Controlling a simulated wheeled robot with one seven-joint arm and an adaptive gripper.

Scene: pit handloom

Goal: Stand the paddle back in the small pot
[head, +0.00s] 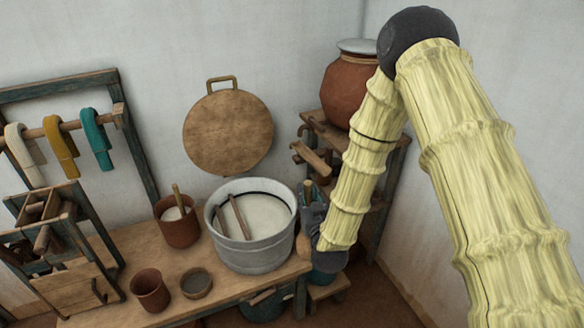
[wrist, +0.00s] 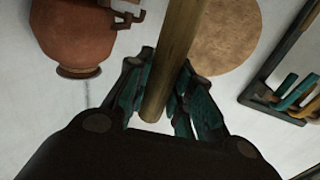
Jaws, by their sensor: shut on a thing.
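My gripper (wrist: 158,88) is shut on the shaft of a wooden paddle (wrist: 172,50), which runs up out of the wrist view between its dark green fingers. In the head view my gripper (head: 313,205) is right of the grey tub, mostly behind my arm. How far the held paddle reaches is unclear there. A brown pot (head: 180,230) on the bench holds pale stuff and a wooden stick. A smaller, empty-looking brown pot (head: 150,291) stands nearer the front. I cannot tell which is the small pot meant.
A small bowl (head: 196,284) sits on the bench (head: 110,308). A loom frame (head: 75,225) stands left. A lidded jar (head: 348,90) stands on a rack behind my arm. A round board (head: 228,133) hangs on the wall.

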